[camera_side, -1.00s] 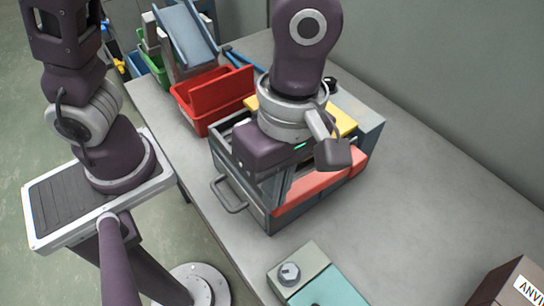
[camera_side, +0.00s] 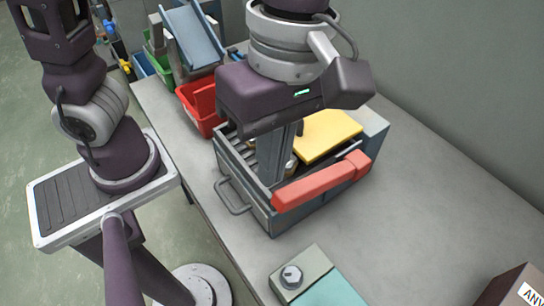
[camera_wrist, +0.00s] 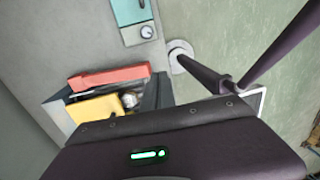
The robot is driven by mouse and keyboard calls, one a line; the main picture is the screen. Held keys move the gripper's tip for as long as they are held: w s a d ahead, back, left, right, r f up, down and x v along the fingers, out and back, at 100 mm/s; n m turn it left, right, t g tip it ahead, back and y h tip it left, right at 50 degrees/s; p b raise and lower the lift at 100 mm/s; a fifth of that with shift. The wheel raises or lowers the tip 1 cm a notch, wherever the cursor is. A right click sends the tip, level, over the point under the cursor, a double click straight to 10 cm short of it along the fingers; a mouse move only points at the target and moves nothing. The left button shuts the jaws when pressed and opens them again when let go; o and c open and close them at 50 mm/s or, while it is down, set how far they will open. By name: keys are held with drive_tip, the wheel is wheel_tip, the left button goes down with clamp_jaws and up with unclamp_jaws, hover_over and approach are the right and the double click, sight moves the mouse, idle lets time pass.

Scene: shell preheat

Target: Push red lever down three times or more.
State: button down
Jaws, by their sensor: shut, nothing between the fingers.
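The red lever (camera_side: 322,183) is a long salmon-red bar along the front right side of a grey metal box (camera_side: 245,197). A thin metal arm runs from its right end toward the yellow part. The lever also shows in the wrist view (camera_wrist: 108,77). My gripper (camera_side: 275,180) is shut and empty, pointing down over the box, just behind and left of the lever's left end. I cannot tell whether its tips touch anything; they are partly hidden. A yellow block (camera_side: 330,136) lies on top of the box.
Red bins (camera_side: 200,108) and a blue chute (camera_side: 190,36) stand behind the box. A teal-topped unit with a knob (camera_side: 292,277) is in front. A brown box (camera_side: 505,290) marked with letters is at the front right. The grey table (camera_side: 430,200) to the right is clear.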

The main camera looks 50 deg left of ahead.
drive_tip(key=m+g+y, duration=0.3)
drive_tip(key=m+y, duration=0.1)
drive_tip(key=m, duration=2.2)
approach(291, 193)
drive_tip(key=shift+a+r, duration=0.1)
drive_tip(key=shift+r, duration=0.35)
drive_tip(key=shift+x, duration=3.5)
drive_tip(key=shift+w+f, duration=0.1)
